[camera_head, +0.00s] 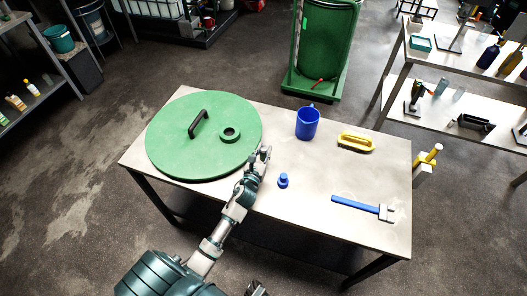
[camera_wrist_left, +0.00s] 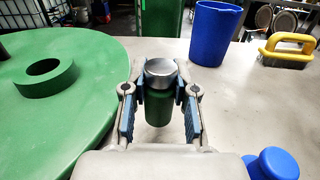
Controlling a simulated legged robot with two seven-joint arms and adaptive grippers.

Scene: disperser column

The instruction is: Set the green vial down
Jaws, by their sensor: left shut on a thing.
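The green vial (camera_wrist_left: 159,105) with a silver cap is between the fingers of my left gripper (camera_wrist_left: 160,92) in the left wrist view. The fingers are shut on it and it looks upright. In the head view my left gripper (camera_head: 262,156) is over the table (camera_head: 330,190), just right of the green disc's edge. The vial is not clearly visible there. I cannot tell whether its base touches the table.
A green round lid (camera_head: 180,150) with a black handle and ring lies on the table's left.

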